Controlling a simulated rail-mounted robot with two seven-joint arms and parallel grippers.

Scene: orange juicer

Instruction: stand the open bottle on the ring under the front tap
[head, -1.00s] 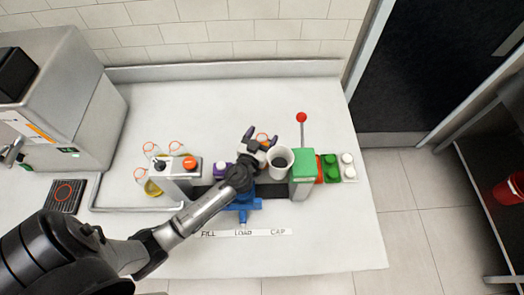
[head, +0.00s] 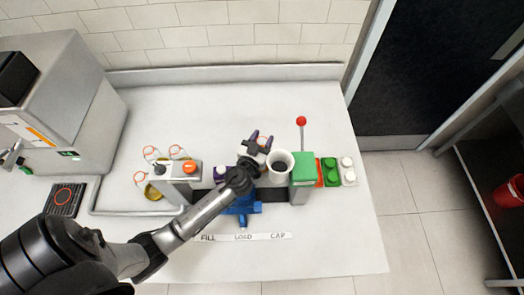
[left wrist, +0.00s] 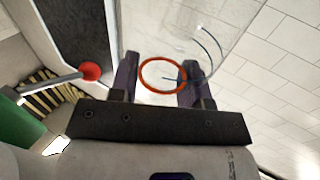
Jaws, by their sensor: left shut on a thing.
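My left gripper (head: 260,139) is shut on a clear open bottle, around its neck, at the middle of the counter just left of the white cup. The gripper mostly hides the bottle in the head view. In the left wrist view the bottle's (left wrist: 215,40) orange neck ring lies between my two fingers (left wrist: 160,78), and its transparent body extends to the upper right. My right gripper is not in view.
Several clear bottles with orange rings (head: 151,153) stand left of the filling unit (head: 181,170). A white cup (head: 280,162), a green block (head: 303,169) and a red-knobbed lever (head: 301,121) stand close right of the gripper.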

